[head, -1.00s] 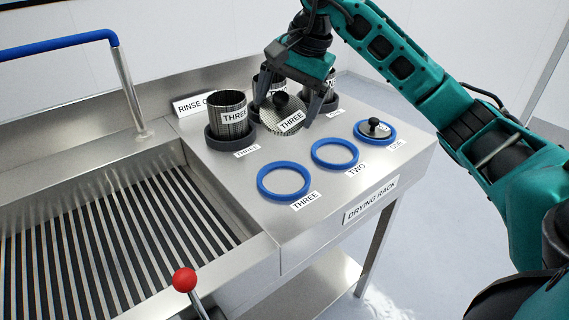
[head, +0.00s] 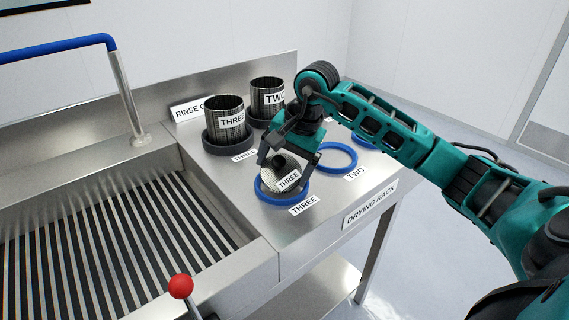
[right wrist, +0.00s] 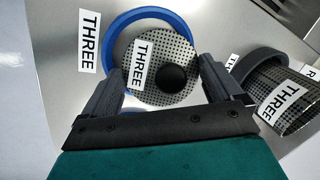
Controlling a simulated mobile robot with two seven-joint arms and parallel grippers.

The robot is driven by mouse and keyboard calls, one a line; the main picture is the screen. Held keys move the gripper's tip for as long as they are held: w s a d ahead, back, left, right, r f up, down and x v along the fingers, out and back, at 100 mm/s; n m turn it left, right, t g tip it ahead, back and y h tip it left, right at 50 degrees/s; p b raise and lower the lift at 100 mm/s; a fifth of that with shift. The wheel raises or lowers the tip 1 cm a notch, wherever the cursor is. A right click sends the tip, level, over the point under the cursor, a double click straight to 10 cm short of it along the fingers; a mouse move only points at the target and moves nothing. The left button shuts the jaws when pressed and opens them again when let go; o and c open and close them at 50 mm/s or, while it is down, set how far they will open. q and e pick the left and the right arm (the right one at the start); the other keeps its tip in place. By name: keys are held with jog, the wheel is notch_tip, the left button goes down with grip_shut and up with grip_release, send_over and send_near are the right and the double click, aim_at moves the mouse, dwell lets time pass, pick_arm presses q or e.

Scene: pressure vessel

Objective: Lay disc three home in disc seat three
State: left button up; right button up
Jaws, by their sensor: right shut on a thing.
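Disc three (head: 291,182), a round perforated metal disc with a black knob and a THREE label, is held in my right gripper (head: 285,168). Its fingers stand at opposite sides of the disc; in the right wrist view the disc (right wrist: 160,40) is between them. Disc seat three (head: 265,196) is the blue ring beside the front THREE label. The disc overlaps the ring in both views, and in the right wrist view it sits off-centre over the ring (right wrist: 113,38). Whether the disc touches the ring, I cannot tell. My left gripper is not in view.
The blue ring of seat two (head: 354,160) is to the right, and another blue ring is partly hidden by my right arm. Mesh cylinders THREE (head: 217,114) and TWO (head: 262,92) stand behind. A slatted sink (head: 110,230) is at left, with a red-knobbed lever (head: 181,287) in front.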

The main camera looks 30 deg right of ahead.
jog(key=shift+f, duration=0.15)
jog(key=o, duration=0.8)
jog(key=v, duration=1.2)
jog(key=shift+s+p, duration=0.1)
jog(key=shift+p, duration=0.2)
